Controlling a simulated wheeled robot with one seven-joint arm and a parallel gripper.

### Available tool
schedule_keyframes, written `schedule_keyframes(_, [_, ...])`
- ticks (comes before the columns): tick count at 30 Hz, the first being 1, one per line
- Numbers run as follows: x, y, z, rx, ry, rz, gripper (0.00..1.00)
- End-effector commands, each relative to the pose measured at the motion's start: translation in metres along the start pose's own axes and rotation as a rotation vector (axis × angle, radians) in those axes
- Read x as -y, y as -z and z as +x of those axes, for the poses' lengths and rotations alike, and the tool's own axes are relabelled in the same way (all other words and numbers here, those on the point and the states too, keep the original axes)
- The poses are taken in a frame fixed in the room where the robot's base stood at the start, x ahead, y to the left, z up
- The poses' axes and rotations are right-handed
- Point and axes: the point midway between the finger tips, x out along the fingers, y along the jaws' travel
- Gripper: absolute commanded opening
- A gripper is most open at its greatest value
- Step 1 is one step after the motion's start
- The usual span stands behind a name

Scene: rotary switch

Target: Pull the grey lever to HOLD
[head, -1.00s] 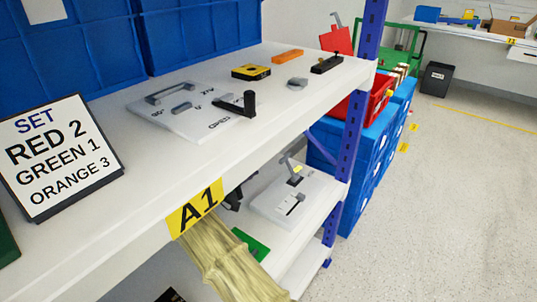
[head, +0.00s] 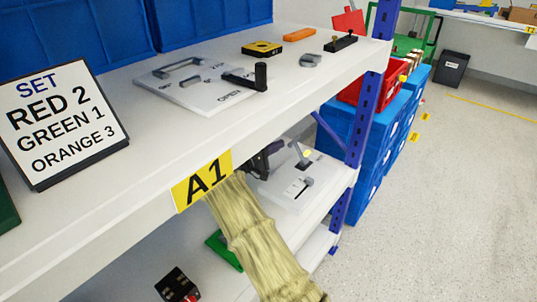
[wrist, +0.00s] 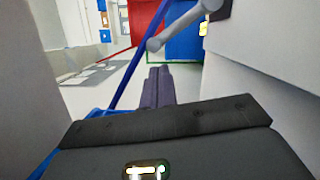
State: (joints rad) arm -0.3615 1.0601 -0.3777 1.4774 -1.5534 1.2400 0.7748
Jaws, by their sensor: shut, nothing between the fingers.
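The grey lever (head: 299,153) stands tilted on a pale panel (head: 272,193) on the lower shelf, in the head view. In the wrist view the lever (wrist: 183,24) slants down from the upper right, its rounded end just above and left of my fingertips in the picture. My gripper (head: 262,160) is at the panel's left side, partly hidden by the upper shelf's edge. Its dark fingers (wrist: 158,74) are together and empty in the wrist view. Whether they touch the lever I cannot tell. No HOLD marking is readable.
The upper shelf (head: 150,140) overhangs my sleeved arm, with an A1 label on its edge. A blue post (head: 366,118) stands right of the panel. A green piece (head: 222,250) and a black-red box (head: 178,285) lie lower down. Open floor is at the right.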

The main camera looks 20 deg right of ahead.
Motion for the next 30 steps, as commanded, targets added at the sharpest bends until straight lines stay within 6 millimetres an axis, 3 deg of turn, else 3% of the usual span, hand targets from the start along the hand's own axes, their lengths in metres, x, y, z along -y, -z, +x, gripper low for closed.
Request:
schedule_keyframes(7, [0.001, -0.002, 0.026, 0.005, 0.002, 0.001, 0.0])
schedule_keyframes(30, [-0.004, -0.002, 0.03, 0.006, 0.014, 0.053, 0.0])
